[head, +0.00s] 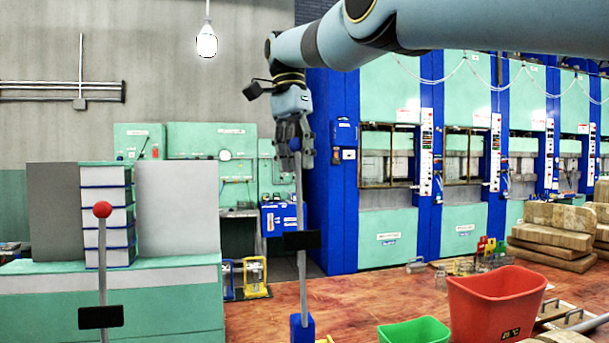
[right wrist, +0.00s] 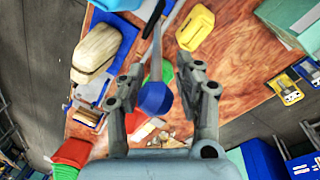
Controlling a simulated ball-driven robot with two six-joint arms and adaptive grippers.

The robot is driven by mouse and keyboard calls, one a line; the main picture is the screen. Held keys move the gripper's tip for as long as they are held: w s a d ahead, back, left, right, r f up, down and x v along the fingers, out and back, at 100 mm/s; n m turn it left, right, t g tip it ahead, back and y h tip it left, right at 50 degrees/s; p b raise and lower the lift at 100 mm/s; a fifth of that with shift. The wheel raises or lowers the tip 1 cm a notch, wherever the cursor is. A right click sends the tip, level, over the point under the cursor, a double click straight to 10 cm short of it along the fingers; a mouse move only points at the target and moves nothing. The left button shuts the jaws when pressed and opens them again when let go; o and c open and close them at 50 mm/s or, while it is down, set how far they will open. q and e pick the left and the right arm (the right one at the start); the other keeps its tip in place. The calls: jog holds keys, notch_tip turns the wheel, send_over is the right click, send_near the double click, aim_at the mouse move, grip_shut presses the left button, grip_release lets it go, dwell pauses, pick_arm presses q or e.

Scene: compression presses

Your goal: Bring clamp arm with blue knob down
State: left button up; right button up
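The clamp arm with the blue knob (head: 294,144) stands nearly upright in the head view. Its grey rod (head: 301,275) carries a black plate (head: 301,240) and runs down to a blue base (head: 302,328). My right gripper (head: 294,150) points down at the rod's top, with its fingers around the knob and partly hiding it. In the right wrist view the blue knob (right wrist: 155,98) lies between the spread fingers of my right gripper (right wrist: 160,72), nearer the left finger. Contact cannot be told. My left gripper is not in view.
A second upright rod with a red knob (head: 102,210) stands at left, before a green cabinet (head: 150,290). A red bin (head: 492,303) and a green bin (head: 414,331) are at lower right. Green and blue presses (head: 390,235) line the back.

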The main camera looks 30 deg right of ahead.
jog(key=shift+s+a, duration=0.1)
jog(key=shift+s, duration=0.05)
grip_shut()
dwell(0.5)
